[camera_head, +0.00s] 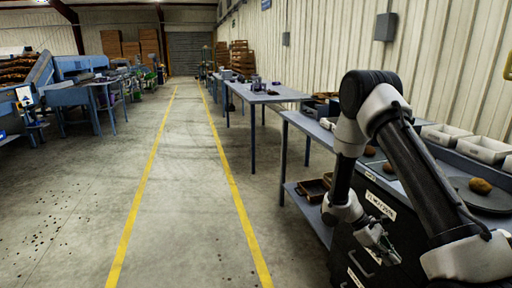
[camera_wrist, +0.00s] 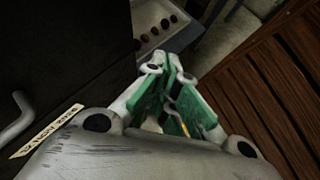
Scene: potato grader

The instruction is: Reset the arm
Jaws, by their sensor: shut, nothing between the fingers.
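My arm (camera_head: 400,160) shows at the right in the head view, bent at the elbow with its forearm hanging down. My gripper (camera_head: 382,253) is low, in front of a dark cabinet (camera_head: 362,232) with labels and handles. In the wrist view my gripper (camera_wrist: 178,90) has green finger pads, drawn together at the tips. It is shut and I see nothing held in it.
A blue-grey bench (camera_head: 307,125) runs along the right, with white bins (camera_head: 484,148) and a potato (camera_head: 480,186) on a dark round plate (camera_head: 490,202). Another table (camera_head: 268,96) stands farther back. A blue machine (camera_head: 70,94) is at left. The aisle (camera_head: 180,170) between yellow lines is clear.

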